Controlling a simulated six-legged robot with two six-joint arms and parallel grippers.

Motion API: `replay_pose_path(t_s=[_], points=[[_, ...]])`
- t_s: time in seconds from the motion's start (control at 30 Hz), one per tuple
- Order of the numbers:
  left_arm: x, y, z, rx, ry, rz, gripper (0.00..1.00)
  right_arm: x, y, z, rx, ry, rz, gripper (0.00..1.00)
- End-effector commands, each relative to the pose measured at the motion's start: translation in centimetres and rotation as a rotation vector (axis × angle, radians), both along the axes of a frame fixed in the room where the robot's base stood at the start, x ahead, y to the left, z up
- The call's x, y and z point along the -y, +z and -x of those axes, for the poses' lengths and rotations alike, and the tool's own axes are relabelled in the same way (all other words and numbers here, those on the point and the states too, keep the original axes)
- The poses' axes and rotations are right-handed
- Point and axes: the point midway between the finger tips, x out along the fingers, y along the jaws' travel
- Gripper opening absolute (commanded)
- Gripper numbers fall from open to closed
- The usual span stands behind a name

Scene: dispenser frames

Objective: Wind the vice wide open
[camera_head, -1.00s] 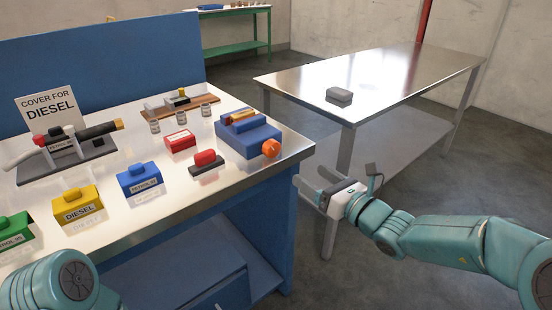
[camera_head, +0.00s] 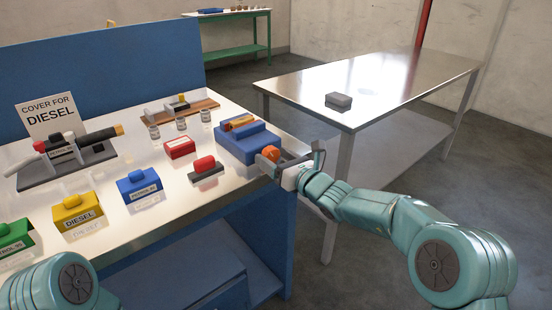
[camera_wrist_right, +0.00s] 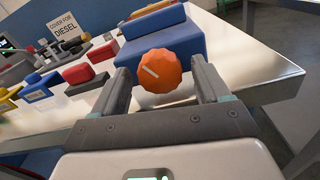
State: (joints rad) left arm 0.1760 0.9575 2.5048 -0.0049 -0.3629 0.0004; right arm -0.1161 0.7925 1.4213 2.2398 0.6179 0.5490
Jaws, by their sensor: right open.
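The blue vice (camera_head: 245,143) stands at the right corner of the workbench, with an orange knob (camera_head: 271,154) on its near end and a brass-coloured piece on top. In the right wrist view the orange knob (camera_wrist_right: 160,71) carries a white mark, and the vice body (camera_wrist_right: 165,38) is behind it. My right gripper (camera_head: 286,158) is open, with its fingers on either side of the knob. In the right wrist view the gripper (camera_wrist_right: 162,85) shows gaps between both fingers and the knob. Of my left arm only a link shows at the lower left; its gripper is out of view.
The workbench (camera_head: 185,215) holds red, blue, yellow and green labelled blocks, a red-topped block, small jars and a nozzle stand with a DIESEL sign (camera_head: 47,114). A metal table (camera_head: 400,85) with a grey block (camera_head: 338,101) stands to the right, across a floor gap.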

Motion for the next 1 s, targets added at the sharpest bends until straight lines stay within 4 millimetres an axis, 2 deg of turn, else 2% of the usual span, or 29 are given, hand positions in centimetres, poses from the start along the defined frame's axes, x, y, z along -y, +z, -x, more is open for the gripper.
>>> replay_pose_path(t_s=[0.03, 0.2, 0.37, 0.53, 0.7, 0.83, 1.0], points=[[0.0, 0.0, 0.0, 0.0, 0.0, 0.0, 0.43, 0.0, 0.0, 0.0, 0.0, 0.0, 0.0, 0.75], [0.0, 0.0, 0.0, 0.0, 0.0, 0.0, 0.43, 0.0, 0.0, 0.0, 0.0, 0.0, 0.0, 0.2], [0.0, -0.5, 0.0, 0.0, 0.0, 0.0, 0.43, 0.0, -0.2, 0.0, 0.006, 0.0, 0.009, 0.19], [0.0, -3.7, 0.0, 0.0, 0.0, 0.0, 0.43, 0.0, -0.9, 0.0, 0.083, 0.0, 0.108, 0.19], [0.0, -6.3, 0.0, 0.0, 0.0, 0.0, 0.43, 0.0, -0.7, 0.0, 0.173, -0.001, 0.233, 0.19], [0.0, -7.0, 0.0, 0.0, 0.0, 0.0, 0.43, 0.0, -0.4, 0.0, 0.211, 0.0, 0.291, 0.19], [0.0, -6.9, 0.0, 0.0, 0.0, 0.0, 0.43, 0.0, 0.0, 0.0, 0.22, 0.0, 0.305, 0.19]])
